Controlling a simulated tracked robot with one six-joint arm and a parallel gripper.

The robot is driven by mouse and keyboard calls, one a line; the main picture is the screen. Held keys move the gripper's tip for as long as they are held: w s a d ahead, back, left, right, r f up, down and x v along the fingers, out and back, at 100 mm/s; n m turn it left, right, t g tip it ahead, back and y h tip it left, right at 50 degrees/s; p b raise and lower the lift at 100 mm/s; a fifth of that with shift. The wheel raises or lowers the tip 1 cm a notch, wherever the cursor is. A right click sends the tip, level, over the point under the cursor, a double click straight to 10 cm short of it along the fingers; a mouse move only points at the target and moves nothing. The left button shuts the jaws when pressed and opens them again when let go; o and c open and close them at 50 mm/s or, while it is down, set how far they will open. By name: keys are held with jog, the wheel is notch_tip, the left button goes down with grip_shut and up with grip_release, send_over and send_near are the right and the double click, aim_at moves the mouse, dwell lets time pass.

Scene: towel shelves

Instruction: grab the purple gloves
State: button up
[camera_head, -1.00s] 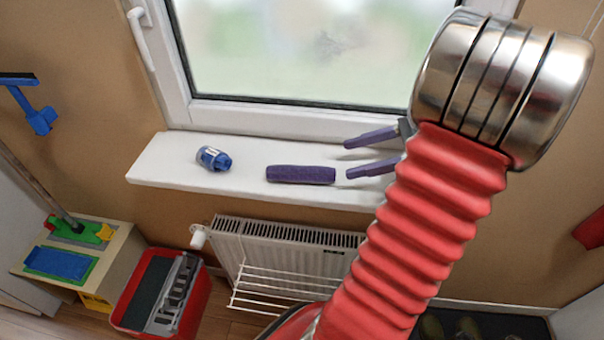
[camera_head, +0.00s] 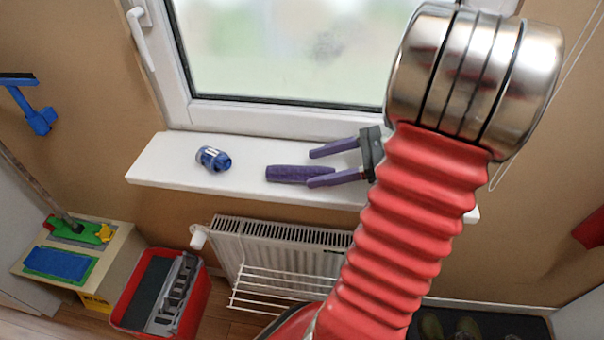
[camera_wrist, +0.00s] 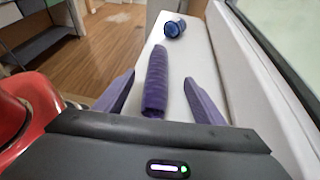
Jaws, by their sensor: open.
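The purple gloves show as one rolled, textured purple bundle (camera_head: 298,173) lying on the white windowsill. In the wrist view the bundle (camera_wrist: 155,82) points away from me, with its near end between my two fingers. My gripper (camera_head: 314,168) has purple fingers, is open and comes in from the right. Its fingers straddle the right end of the bundle in the head view. In the wrist view my gripper (camera_wrist: 160,92) shows a gap on both sides of the bundle, wider on the right. I cannot tell the height of the fingers above the sill.
A blue bottle (camera_head: 213,158) lies on the windowsill (camera_head: 160,170) left of the gloves, beyond them in the wrist view (camera_wrist: 174,28). The window frame (camera_head: 270,118) rises behind the sill. A radiator (camera_head: 285,255) is below. A red bin (camera_head: 165,290) stands at lower left.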

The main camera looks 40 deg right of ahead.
aim_at(301, 173)
jog(key=shift+s+a+x, duration=0.1)
jog(key=shift+x, duration=1.2)
jog(key=shift+s+a+x, duration=0.15)
jog(key=shift+x, duration=1.2)
jog(key=shift+c, duration=0.2)
jog(key=c, duration=1.1)
jog(key=shift+r, duration=0.1)
jog(key=shift+c, duration=0.2)
notch_tip(301, 173, up, 10)
jog(key=shift+f, duration=0.1)
